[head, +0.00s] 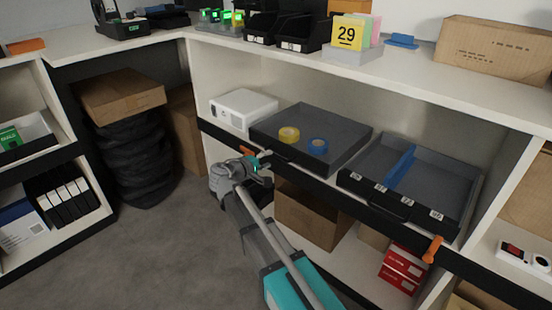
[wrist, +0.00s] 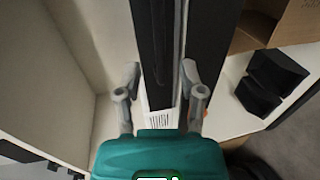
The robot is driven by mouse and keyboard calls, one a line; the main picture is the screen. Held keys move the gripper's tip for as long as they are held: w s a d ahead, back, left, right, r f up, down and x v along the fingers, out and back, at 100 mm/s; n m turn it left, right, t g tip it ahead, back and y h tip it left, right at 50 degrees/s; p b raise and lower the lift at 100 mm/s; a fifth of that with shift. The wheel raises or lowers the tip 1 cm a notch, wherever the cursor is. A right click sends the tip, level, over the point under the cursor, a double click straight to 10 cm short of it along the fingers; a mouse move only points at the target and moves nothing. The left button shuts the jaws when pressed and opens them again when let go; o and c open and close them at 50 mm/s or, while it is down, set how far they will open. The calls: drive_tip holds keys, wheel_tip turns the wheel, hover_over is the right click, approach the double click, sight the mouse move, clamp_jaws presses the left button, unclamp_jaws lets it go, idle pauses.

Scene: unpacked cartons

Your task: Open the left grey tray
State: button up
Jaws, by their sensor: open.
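The left grey tray (head: 345,150) sits on the upper shelf of the white unit, with a yellow tape roll (head: 289,135) and a blue tape roll (head: 318,146) in it. My gripper (head: 262,158) is at the shelf's front edge, by the tray's front left corner. In the wrist view my gripper (wrist: 160,78) has its two fingers apart on either side of a dark strip (wrist: 155,40). A white label (wrist: 158,123) shows between the fingers. I cannot tell whether the fingers touch the strip.
A second grey tray (head: 455,200) with a blue divider (head: 400,166) stands at the right. A white box (head: 243,108) stands left of the left tray. Orange pieces (head: 432,248) sit on the shelf edge. Cartons (head: 310,213) lie below.

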sight(275, 156)
drive_tip(key=shift+b+x, duration=0.45)
drive_tip(key=shift+x, duration=2.2)
clamp_jaws()
